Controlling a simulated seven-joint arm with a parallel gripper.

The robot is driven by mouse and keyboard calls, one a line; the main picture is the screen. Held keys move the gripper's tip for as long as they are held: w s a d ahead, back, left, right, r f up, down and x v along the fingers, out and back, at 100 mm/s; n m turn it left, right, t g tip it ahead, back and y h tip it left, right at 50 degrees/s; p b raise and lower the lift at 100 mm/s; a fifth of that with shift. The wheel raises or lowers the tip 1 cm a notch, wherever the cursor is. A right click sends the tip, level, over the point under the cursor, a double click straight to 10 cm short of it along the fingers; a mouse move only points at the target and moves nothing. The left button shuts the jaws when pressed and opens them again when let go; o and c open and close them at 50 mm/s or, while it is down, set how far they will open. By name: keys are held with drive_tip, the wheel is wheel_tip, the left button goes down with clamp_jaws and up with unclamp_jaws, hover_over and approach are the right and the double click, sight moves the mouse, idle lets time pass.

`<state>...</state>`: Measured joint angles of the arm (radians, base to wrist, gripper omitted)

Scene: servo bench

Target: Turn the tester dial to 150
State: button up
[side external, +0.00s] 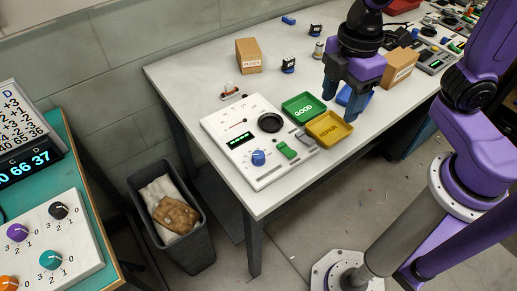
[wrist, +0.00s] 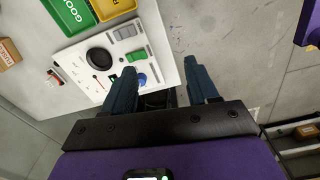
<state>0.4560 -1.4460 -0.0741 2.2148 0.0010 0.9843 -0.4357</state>
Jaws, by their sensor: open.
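The white tester panel (side external: 227,125) lies at the near left corner of the white bench. Its blue dial (side external: 258,158) sits near the panel's front, beside a green switch (side external: 286,150) and a green-lit display (side external: 240,140). In the wrist view the blue dial (wrist: 142,79) shows just right of the left finger and is partly hidden by it. I cannot read its setting. My gripper (side external: 340,95) is open and empty above the bench, behind and right of the panel. Its fingers (wrist: 163,82) are spread wide in the wrist view.
A green GOOD tray (side external: 299,98) and a yellow REPAIR tray (side external: 342,140) lie right of the panel. A bin (side external: 151,168) and a green side table (side external: 92,189) are off the bench's left.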

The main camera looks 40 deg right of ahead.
sight(258, 154)
drive_tip(key=w+a+n, duration=0.5)
drive_tip(key=w+a, duration=0.5)
drive_tip(key=a, duration=0.2)
drive_tip(key=f, duration=1.7)
drive_tip(key=shift+s+d, duration=0.1)
drive_tip(key=shift+d, duration=0.1)
drive_tip(key=c, duration=1)
